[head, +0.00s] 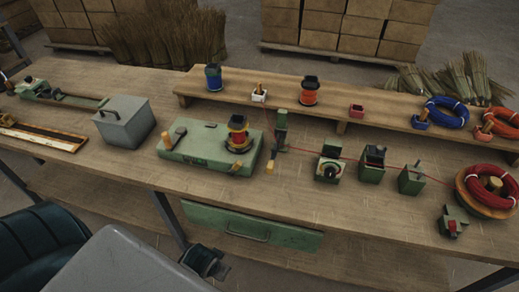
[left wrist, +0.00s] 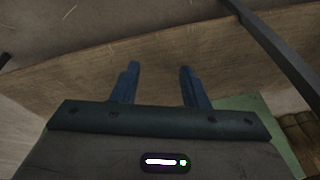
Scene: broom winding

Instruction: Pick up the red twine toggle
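I cannot make out for certain which piece is the red twine toggle. A small tan wooden piece (head: 270,167) lies on the bench just right of the green winder, below the green post, and may be it. Red twine (head: 340,158) runs from the red spool (head: 237,130) past the post to the red coil (head: 492,186). A small red tray (head: 356,110) on the raised shelf looks empty. My left gripper (left wrist: 158,66) is open with nothing between its fingers, below and away from these things. My right gripper is not in view.
The green winder base (head: 190,145) and a grey lidded box (head: 125,122) stand left of the tan piece. Several green fixtures (head: 328,167) stand along the twine to the right. A green drawer (head: 250,226) is under the bench front. The front bench strip (head: 290,208) is clear.

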